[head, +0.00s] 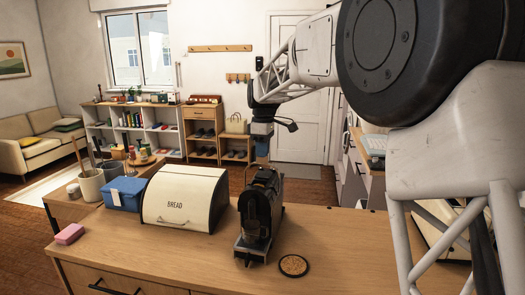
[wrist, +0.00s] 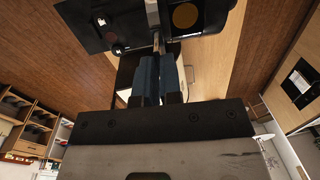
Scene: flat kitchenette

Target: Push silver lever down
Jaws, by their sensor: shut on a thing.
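A black machine (head: 258,215) stands upright on the wooden counter, right of the bread box. Its dark top with small round controls also shows in the wrist view (wrist: 95,22). A silver lever (wrist: 153,14) runs from the top edge of the wrist view down to my blue fingertips. My gripper (wrist: 158,52) is shut on the end of this lever. In the head view my gripper (head: 262,150) is above and behind the machine.
A cream bread box (head: 185,198) stands close left of the machine, with a blue box (head: 125,194) beside it. A round cork coaster (head: 293,265) lies right of the machine. A pink sponge (head: 69,234) lies at the left. The counter's right part is clear.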

